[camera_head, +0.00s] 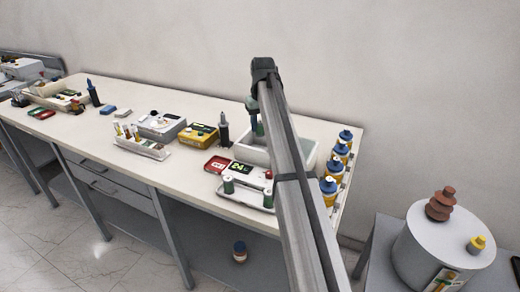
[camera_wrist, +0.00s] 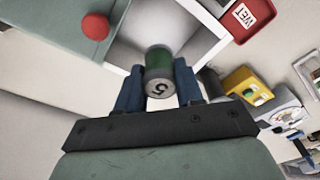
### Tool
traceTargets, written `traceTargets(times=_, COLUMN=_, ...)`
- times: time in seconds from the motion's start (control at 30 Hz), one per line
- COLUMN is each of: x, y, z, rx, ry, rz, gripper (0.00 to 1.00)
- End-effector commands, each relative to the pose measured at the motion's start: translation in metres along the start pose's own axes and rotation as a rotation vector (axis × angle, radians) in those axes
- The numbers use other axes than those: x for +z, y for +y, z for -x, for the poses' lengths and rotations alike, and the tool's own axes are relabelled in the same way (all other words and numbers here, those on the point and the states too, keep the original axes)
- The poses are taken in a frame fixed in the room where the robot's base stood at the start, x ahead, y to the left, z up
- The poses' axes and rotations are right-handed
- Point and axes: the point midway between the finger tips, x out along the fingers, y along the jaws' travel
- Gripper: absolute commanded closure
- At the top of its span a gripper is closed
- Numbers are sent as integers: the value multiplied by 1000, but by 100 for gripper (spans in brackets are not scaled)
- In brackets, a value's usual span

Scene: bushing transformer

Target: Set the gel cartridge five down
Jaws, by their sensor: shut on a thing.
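Gel cartridge five (camera_wrist: 160,88) is a small cylinder with a grey end marked "5" and a dark green body. My gripper (camera_wrist: 158,76) is shut on it, with a blue finger on each side in the wrist view. The cartridge appears in front of a white open bin (camera_wrist: 185,28) in that view. Its height above the bin cannot be told. In the head view my gripper (camera_head: 257,127) is by the back left of the white bin (camera_head: 308,158), partly hidden by my arm. A white rack (camera_head: 240,204) with green-and-white cylinders stands at the bench front.
A red card (camera_head: 217,165) and a yellow box (camera_head: 197,136) lie left of the bin. Several blue-capped bottles (camera_head: 328,186) line the bench's right end. A dark upright tool (camera_head: 224,130) stands near the yellow box. The bench's left middle has free room.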

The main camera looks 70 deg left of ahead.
Motion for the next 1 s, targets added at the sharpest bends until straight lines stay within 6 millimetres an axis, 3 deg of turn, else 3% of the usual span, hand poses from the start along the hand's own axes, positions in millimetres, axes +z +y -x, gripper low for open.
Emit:
traceTargets(times=0.2, x=6, y=0, z=-36, rx=0, ry=-1, rz=0, gripper=94)
traceTargets(times=0.7, x=12, y=0, z=-84, rx=0, ry=-1, rz=0, gripper=94)
traceTargets(times=1.0, x=11, y=0, z=-86, rx=0, ry=0, rz=0, gripper=94)
